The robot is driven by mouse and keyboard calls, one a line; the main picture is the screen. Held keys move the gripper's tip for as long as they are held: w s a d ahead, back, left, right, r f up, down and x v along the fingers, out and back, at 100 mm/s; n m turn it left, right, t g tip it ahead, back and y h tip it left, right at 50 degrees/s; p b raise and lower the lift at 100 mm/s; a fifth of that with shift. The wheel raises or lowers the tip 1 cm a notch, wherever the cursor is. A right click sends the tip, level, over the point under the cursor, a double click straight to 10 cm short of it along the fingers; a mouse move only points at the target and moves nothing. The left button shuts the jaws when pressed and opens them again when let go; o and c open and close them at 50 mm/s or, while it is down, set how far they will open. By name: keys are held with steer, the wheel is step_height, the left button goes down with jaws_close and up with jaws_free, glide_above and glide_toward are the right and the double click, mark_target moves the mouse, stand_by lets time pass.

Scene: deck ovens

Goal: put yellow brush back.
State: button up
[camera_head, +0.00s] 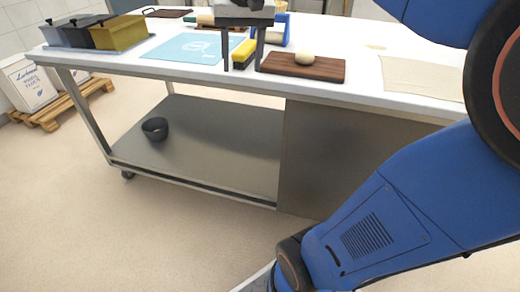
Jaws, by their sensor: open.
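The yellow brush (243,52) lies on the white-topped worktable (190,70). Part of it is hidden behind my gripper. My gripper (243,67) is open, with its two dark fingers pointing down, one on each side of the brush in this view. I see no contact between the fingers and the brush, and cannot tell the exact depth between them. A blue holder (284,29) stands just behind the brush, partly covered by my gripper.
A brown wooden board (330,69) with a pale dough ball (304,57) lies right of the brush. A light blue mat (187,48) lies left. Black, grey and gold tins (120,33) stand at the far left. A beige cloth (422,80) lies right. A dark bowl (155,128) sits on the lower shelf.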

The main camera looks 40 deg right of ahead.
steer(key=s+a+f+n+t, duration=0.1)
steer(key=s+a+f+n, duration=0.1)
steer(key=s+f, duration=0.6)
steer(key=s+a+f+n+t, duration=0.1)
steer(key=s+a+f+n, duration=0.2)
steer(key=s+f, duration=0.5)
step_height(320, 180, down, 3)
steer(key=shift+a+f+t, duration=0.15)
steer(key=shift+a+t, duration=0.15)
steer(key=shift+a, duration=0.15)
